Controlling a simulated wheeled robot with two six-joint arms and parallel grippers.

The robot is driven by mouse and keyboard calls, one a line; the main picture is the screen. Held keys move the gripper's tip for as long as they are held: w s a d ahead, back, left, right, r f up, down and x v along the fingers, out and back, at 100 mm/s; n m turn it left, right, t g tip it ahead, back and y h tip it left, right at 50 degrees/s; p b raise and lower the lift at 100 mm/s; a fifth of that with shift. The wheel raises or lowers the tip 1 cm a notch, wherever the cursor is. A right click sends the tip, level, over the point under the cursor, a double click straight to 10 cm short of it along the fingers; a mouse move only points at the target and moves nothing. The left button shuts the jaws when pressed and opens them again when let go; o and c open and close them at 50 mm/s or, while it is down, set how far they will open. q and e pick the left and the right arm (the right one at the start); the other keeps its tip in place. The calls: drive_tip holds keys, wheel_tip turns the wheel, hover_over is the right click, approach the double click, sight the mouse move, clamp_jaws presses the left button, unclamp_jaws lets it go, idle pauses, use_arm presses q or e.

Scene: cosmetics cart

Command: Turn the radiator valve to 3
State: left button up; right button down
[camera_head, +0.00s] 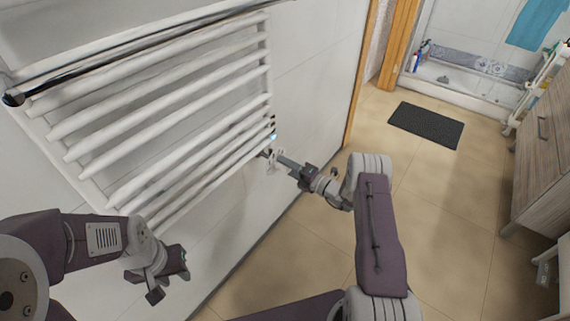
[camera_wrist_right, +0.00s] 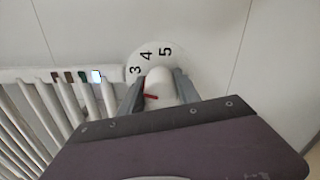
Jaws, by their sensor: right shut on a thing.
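The white radiator valve knob (camera_wrist_right: 160,84) shows in the right wrist view between the two fingers of my right gripper (camera_wrist_right: 158,92), which is shut on it. A red mark (camera_wrist_right: 151,96) on the knob points left in the picture, below the 3. Behind the knob is a round white dial (camera_wrist_right: 148,53) with 3, 4 and 5 readable; the rest is hidden. In the head view my right gripper (camera_head: 271,156) is at the lower right corner of the white radiator (camera_head: 165,110). My left gripper (camera_head: 170,275) hangs away from the valve; its finger gap is unclear.
The white wall (camera_head: 312,75) is close behind the radiator. A dark mat (camera_head: 426,125) lies on the beige tiled floor (camera_head: 310,250). A wooden cabinet (camera_head: 540,150) stands at the right.

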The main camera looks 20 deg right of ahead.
drive_tip(key=shift+f+m, duration=0.1)
drive_tip(key=shift+m, duration=0.4)
drive_tip(key=c, duration=0.9)
unclamp_jaws()
drive_tip(key=shift+o, duration=0.2)
drive_tip(key=shift+s+d, duration=0.15)
drive_tip(key=p+v, duration=0.2)
drive_tip(key=v, duration=0.6)
drive_tip(key=shift+s+d+p, duration=0.2)
drive_tip(key=shift+s+p, duration=0.1)
drive_tip(key=shift+p, duration=0.1)
